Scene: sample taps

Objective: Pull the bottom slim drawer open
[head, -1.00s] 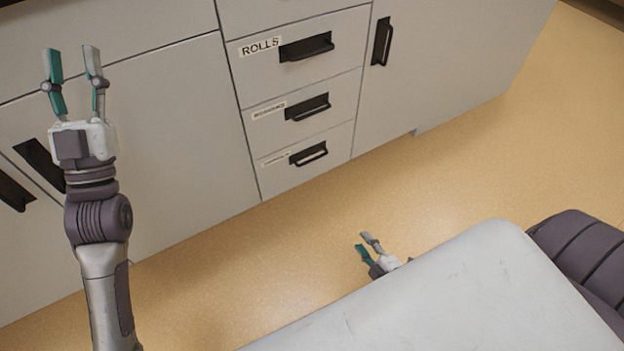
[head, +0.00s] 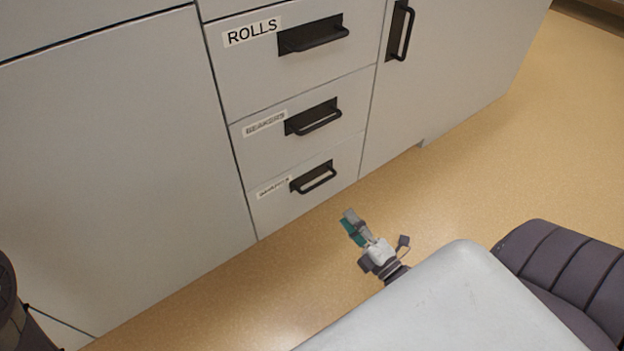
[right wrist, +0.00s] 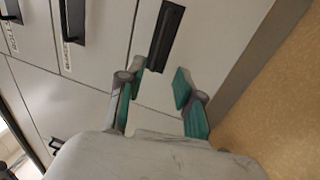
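The bottom slim drawer (head: 290,207) is shut at the foot of the cabinet, with a small blurred label and a black bar handle (head: 315,178). My right gripper (head: 352,226) is below and to the right of that handle, apart from it, over the floor. In the right wrist view, the right gripper (right wrist: 161,82) has its two green-padded fingers spread with nothing between them. A black handle, apparently the bottom drawer's (right wrist: 165,37), lies beyond the fingertips. My left gripper is out of view.
Above are the BEAKERS drawer (head: 268,135) and the ROLLS drawer (head: 260,65), both shut. A cabinet door with an upright handle (head: 401,32) stands to the right. Open tan floor (head: 490,170) lies in front and to the right.

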